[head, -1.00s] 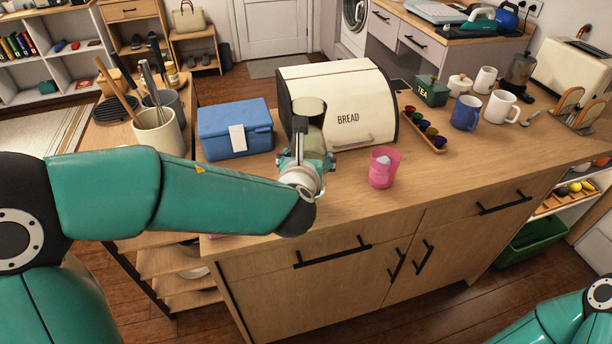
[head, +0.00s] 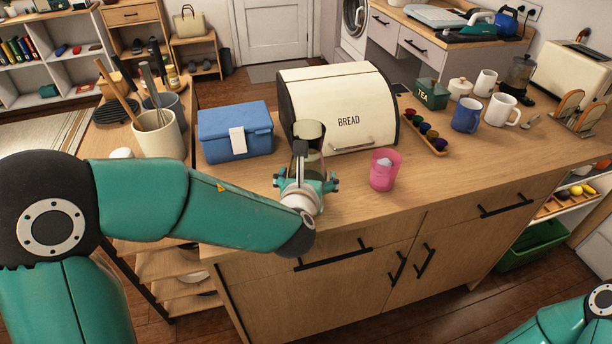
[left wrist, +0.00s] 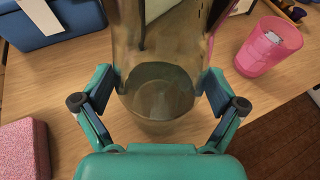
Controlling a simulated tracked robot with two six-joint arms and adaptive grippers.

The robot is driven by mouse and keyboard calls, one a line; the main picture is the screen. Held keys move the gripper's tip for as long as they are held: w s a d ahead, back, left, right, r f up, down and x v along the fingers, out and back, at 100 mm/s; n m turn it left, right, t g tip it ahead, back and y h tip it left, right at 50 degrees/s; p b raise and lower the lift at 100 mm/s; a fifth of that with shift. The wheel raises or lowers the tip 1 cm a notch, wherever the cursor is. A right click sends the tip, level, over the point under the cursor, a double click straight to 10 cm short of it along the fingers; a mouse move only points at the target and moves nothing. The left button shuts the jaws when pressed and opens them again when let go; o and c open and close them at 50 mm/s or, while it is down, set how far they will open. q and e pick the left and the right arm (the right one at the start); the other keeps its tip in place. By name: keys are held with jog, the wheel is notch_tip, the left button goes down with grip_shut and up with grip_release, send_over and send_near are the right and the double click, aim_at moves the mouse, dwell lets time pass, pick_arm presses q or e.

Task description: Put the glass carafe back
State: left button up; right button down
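The glass carafe (head: 309,131) is clear with a brownish-grey tint and stands upright in front of the bread box. My left gripper (head: 305,178) is around its lower part, with one finger on each side. In the left wrist view the finger pads touch the sides of the carafe (left wrist: 158,88). The gripper hides its lower front in the head view, and I cannot tell whether its base touches the counter. Only a part of my right arm shows at the bottom right of the head view; its gripper is out of view.
The bread box (head: 345,110) is close behind the carafe. A blue box (head: 225,135) stands to the left, a pink cup (head: 384,170) to the right. A pink block (left wrist: 25,150) shows in the left wrist view.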

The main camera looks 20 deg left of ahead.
dwell(0.3)
pick_arm(q)
jog(key=v, duration=1.2)
jog(key=s+a+f+n+g, duration=0.1)
jog(key=s+f+n+g, duration=0.25)
jog(key=f, duration=0.55)
jog(key=s+f+n+g, duration=0.3)
jog(key=f+g, duration=0.2)
jog(key=f, duration=0.4)
jog(key=s+d+f+n+g+h, duration=0.3)
jog(key=s+f+n, duration=0.2)
jog(key=f+n, duration=0.35)
jog(key=s+d+f+n+g+h, duration=0.3)
jog(key=s+f+n+h, duration=0.15)
jog(key=f+n, duration=0.4)
jog(key=a+f+n+t, duration=0.2)
jog(key=f+n, duration=0.3)
jog(key=n, duration=0.7)
jog(key=shift+w+a+y, duration=0.2)
jog(key=shift+a+y, duration=0.25)
jog(key=shift+a, duration=0.2)
